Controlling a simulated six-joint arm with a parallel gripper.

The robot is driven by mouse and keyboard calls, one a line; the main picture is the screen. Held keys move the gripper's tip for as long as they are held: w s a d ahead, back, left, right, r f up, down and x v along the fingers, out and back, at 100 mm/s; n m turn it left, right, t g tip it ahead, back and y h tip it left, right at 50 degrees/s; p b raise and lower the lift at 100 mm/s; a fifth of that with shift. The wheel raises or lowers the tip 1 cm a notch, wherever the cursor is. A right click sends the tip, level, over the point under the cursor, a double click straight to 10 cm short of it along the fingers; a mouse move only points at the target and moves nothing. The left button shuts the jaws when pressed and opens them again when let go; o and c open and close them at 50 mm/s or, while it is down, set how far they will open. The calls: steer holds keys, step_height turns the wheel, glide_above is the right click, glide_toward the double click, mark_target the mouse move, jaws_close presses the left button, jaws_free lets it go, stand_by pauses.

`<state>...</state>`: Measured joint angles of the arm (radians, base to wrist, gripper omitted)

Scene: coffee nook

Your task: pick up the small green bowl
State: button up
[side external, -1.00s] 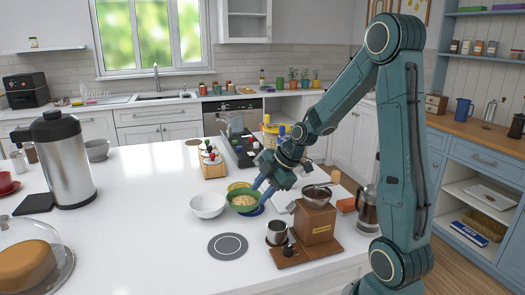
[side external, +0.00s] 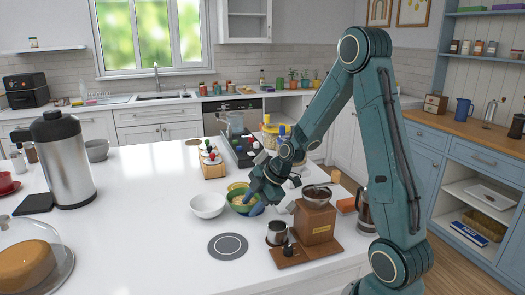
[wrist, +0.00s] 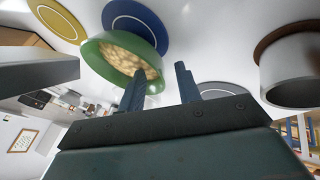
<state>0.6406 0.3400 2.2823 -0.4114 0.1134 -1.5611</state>
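The small green bowl (side external: 236,198) stands on the white counter and holds pale, lumpy contents. In the wrist view the bowl (wrist: 98,52) is at upper centre-left. My gripper (side external: 252,207) is down at the bowl's right side and hides part of it in the side view. In the wrist view my gripper (wrist: 160,70) is open, its two dark fingers apart. One fingertip overlaps the bowl's inside and the other is outside its right wall, so the rim lies between them. I cannot tell whether either finger touches it.
A white bowl (side external: 208,206) stands just left of the green one. A blue disc (wrist: 140,14) and a yellow disc (wrist: 52,22) lie nearby. A coffee grinder (side external: 315,222) and a metal cup (side external: 276,232) stand to the right. A grey round mat (side external: 228,246) lies in front.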

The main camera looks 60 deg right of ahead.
steer(key=shift+w+f, duration=0.25)
steer(key=shift+f, duration=0.15)
